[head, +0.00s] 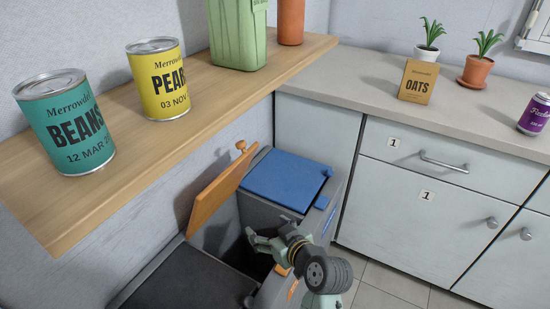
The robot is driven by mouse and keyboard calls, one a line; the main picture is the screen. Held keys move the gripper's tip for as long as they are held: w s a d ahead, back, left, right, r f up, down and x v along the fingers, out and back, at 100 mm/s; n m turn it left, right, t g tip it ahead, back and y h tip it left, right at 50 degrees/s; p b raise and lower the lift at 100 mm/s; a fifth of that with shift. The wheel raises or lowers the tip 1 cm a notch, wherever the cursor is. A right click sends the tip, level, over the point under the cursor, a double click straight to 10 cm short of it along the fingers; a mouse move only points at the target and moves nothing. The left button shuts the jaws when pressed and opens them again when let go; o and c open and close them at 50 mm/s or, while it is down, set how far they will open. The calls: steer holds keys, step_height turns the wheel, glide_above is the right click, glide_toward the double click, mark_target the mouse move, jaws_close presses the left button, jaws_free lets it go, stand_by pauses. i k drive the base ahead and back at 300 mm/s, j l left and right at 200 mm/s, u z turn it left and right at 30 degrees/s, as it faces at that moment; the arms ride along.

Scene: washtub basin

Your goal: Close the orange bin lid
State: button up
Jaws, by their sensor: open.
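The orange bin lid (215,196) stands raised and tilted, with a round knob (241,146) at its upper end. Its bin (231,240) is open below it, with a dark inside. My gripper (250,240) is open and empty over the bin opening, to the right of and below the lid. It appears apart from the lid. My wrist and arm hide part of the bin's front and right rim.
A blue lid (285,175) lies closed behind, and a dark lid (182,275) lies flat in front. A wooden shelf (215,75) with a beans can (66,122) and a pears can (158,80) overhangs at left. Cabinets (430,185) stand at right.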

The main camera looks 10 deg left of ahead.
mark_target(206, 204)
steer(key=k+l, duration=0.75)
steer(key=l, duration=0.2)
